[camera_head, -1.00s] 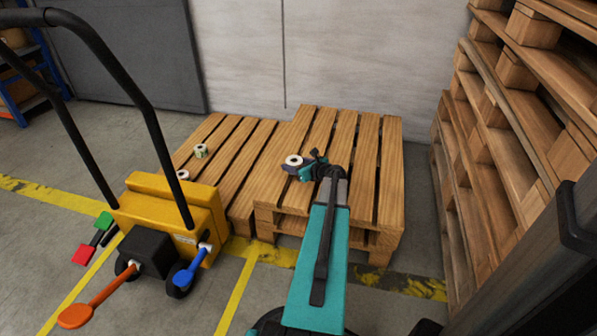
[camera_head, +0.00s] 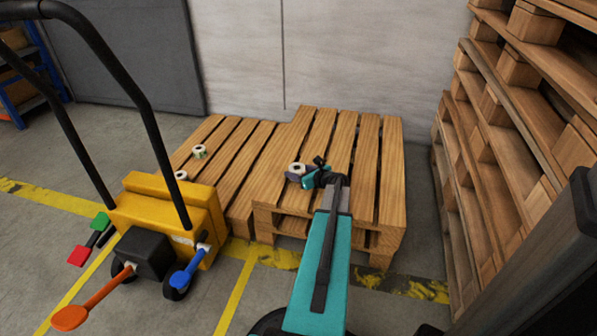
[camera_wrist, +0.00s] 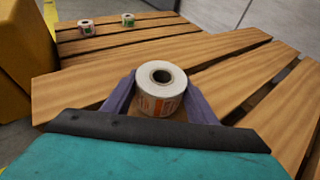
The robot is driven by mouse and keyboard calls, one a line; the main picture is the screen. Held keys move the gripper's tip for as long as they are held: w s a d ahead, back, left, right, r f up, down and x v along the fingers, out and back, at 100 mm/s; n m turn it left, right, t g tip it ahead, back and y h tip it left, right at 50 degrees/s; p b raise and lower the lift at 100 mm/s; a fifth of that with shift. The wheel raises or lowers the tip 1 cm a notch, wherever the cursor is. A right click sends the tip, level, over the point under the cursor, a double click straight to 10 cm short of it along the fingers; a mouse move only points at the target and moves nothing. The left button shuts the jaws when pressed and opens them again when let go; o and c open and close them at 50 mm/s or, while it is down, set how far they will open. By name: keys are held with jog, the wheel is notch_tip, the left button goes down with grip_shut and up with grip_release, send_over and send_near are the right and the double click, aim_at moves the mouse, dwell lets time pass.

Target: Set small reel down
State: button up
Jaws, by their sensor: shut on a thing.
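A small white reel (camera_wrist: 160,88) with an orange printed label is between the two purple-grey fingers of my gripper (camera_wrist: 161,102) in the wrist view. The fingers are shut on its sides and its hollow core faces up. In the head view the same reel (camera_head: 297,168) shows at the tip of my gripper (camera_head: 294,173), over the left part of the higher pallet stack (camera_head: 341,143). I cannot tell whether its underside touches the slats.
Two more reels stand on the lower pallet at left: one with a green label (camera_head: 199,152) and one (camera_head: 181,175) partly behind the yellow pallet truck (camera_head: 165,215). Tall stacked pallets (camera_head: 500,130) rise at right. Bare slats lie around the held reel.

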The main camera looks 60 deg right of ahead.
jog(key=shift+f, duration=0.1)
jog(key=o, duration=1.1)
jog(key=shift+s+r, duration=0.1)
jog(key=shift+r, duration=0.1)
jog(key=shift+s+a+r, duration=0.15)
jog(key=shift+s, duration=0.15)
jog(key=p+v, duration=0.3)
jog(key=v, duration=0.8)
jog(key=shift+p, duration=0.4)
